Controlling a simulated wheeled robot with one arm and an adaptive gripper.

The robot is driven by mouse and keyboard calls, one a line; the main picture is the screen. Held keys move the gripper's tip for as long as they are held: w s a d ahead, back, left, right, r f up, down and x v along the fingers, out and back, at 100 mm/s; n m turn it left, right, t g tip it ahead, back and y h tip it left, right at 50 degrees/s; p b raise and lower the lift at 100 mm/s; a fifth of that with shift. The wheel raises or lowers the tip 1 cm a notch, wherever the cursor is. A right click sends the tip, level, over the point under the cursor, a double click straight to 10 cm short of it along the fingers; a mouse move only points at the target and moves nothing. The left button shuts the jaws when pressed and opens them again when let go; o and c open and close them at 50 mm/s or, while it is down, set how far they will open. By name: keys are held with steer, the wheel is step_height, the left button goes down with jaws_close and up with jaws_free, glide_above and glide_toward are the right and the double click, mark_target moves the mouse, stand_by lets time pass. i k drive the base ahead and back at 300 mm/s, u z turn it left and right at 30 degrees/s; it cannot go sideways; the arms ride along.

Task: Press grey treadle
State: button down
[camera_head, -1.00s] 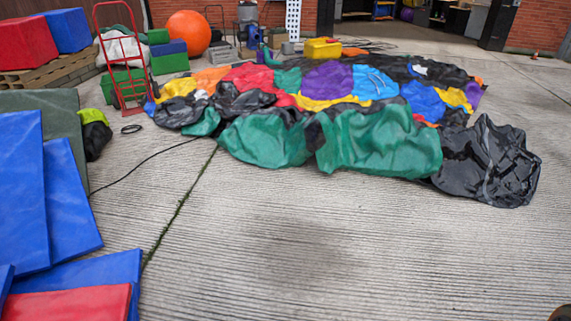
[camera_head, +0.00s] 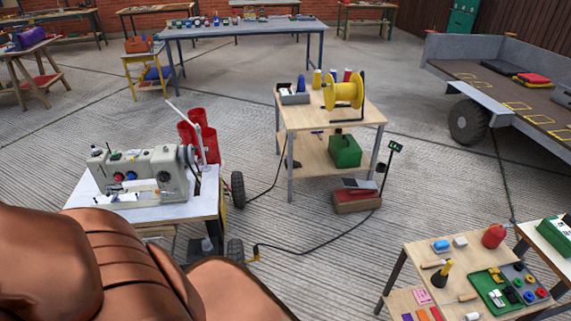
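A small grey slanted plate (camera_head: 358,184) sits on a low reddish-brown box (camera_head: 356,201) on the floor, right of the middle of the head view. It looks like the grey treadle, but it is too small to be sure. A black cable (camera_head: 318,241) runs along the floor from near the box toward the sewing machine table. The grey-beige sewing machine (camera_head: 140,174) stands on a white-topped table (camera_head: 200,203) at left. The floor under that table is mostly hidden. My gripper is not in view.
A wooden stand (camera_head: 368,112) with a yellow reel (camera_head: 344,91) rises behind the box. A thin post with a small green-lit box (camera_head: 395,146) stands beside it. A low table (camera_head: 440,254) with tools is front right. Bare concrete (camera_head: 325,275) lies in front.

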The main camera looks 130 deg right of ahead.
mark_target(347, 183)
steer(key=u, duration=0.05)
steer(key=k, duration=1.3)
steer(key=u, duration=1.5)
steer(key=k, duration=1.2)
steer(key=z, duration=0.55)
steer(key=k, duration=0.75)
steer(key=z, duration=0.9)
